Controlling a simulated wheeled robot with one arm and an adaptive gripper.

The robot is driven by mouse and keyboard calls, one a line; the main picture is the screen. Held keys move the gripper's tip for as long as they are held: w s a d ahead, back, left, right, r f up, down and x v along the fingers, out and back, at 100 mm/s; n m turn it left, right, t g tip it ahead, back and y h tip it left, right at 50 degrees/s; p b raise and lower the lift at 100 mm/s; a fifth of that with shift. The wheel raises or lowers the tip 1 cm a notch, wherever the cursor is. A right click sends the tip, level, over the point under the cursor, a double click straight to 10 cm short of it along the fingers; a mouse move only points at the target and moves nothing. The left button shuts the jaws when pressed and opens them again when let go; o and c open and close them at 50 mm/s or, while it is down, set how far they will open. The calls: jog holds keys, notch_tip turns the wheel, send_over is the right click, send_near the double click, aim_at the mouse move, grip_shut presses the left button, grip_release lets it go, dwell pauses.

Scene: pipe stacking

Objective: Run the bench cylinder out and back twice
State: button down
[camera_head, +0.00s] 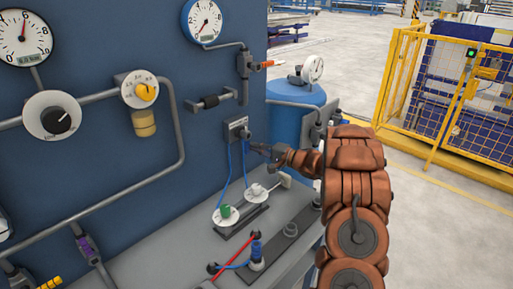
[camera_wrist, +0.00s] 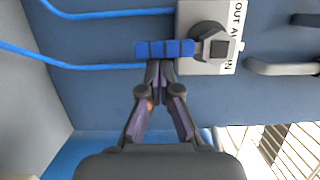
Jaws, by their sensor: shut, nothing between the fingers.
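A grey valve plate (camera_head: 236,130) is fixed to the blue panel. In the wrist view the plate (camera_wrist: 208,66) reads OUT and IN, and a blue lever (camera_wrist: 165,48) points left from its dark pivot. My gripper (camera_head: 256,148) is beside the valve in the head view. In the wrist view my gripper (camera_wrist: 157,65) is shut and empty, its tips at the lower edge of the lever; I cannot tell whether they touch. Two blue hoses run from the valve to fittings with a green knob (camera_head: 226,211) and a white knob (camera_head: 257,189) on what looks like the bench cylinder (camera_head: 241,221).
Gauges, a regulator and pipes cover the panel to the left. A blue tank (camera_head: 293,118) stands behind my arm, and a yellow fence is at right.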

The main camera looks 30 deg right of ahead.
jog(key=shift+s+a+m+p, duration=0.1)
jog(key=shift+a+m+p, duration=0.45)
jog(key=shift+p, duration=1.75)
jog(key=p, duration=0.1)
jog(key=a+p, duration=0.1)
jog(key=shift+s+a+f+p, duration=0.2)
jog(key=shift+s+a+p, duration=0.05)
jog(key=shift+p, duration=0.15)
jog(key=shift+s+a+p, duration=0.1)
jog(key=shift+a+p, duration=0.55)
jog(key=shift+a, duration=0.2)
jog(key=shift+d+f, duration=0.15)
jog(key=b, duration=0.2)
send_near(248, 153)
notch_tip(248, 153, down, 3)
jog(key=d, duration=0.1)
jog(key=shift+s+d, duration=0.25)
jog(key=shift+s, duration=0.15)
